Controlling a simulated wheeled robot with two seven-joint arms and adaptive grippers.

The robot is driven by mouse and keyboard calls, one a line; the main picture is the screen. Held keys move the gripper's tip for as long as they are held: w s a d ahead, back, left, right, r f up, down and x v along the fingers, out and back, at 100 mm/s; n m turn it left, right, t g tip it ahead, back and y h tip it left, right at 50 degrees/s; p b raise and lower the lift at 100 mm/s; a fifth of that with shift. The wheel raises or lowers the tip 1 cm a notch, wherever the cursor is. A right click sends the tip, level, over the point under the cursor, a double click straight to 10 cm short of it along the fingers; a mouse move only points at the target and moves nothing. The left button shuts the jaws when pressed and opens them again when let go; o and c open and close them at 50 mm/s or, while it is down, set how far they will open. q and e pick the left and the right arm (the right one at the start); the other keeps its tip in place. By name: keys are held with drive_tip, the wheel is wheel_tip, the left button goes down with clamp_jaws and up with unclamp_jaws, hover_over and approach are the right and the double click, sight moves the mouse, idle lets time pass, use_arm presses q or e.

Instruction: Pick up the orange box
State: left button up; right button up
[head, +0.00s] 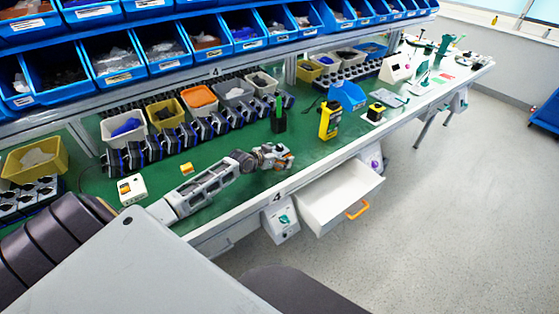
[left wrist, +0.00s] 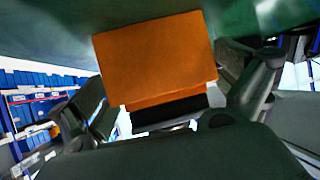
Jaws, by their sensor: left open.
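The orange box (left wrist: 155,58) fills the middle of the left wrist view, close to the camera, with a dark lower part beneath its orange face. My left gripper (left wrist: 172,95) has one finger on each side of it, with visible gaps, so it is open around or just in front of the box. In the head view my left gripper (head: 278,158) is low over the green bench top (head: 225,165), near the front edge. A little orange shows at its fingertips; the box is mostly hidden there. My right gripper is not in view.
An open white drawer (head: 340,195) with an orange handle juts out below the bench edge. A yellow meter (head: 329,119) and a green-topped item (head: 279,115) stand behind the gripper. A small orange-yellow block (head: 186,168) and a white device (head: 132,189) lie left.

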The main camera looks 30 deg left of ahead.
use_arm(q)
drive_tip(key=c, duration=1.2)
drive_tip(key=shift+r, duration=5.05)
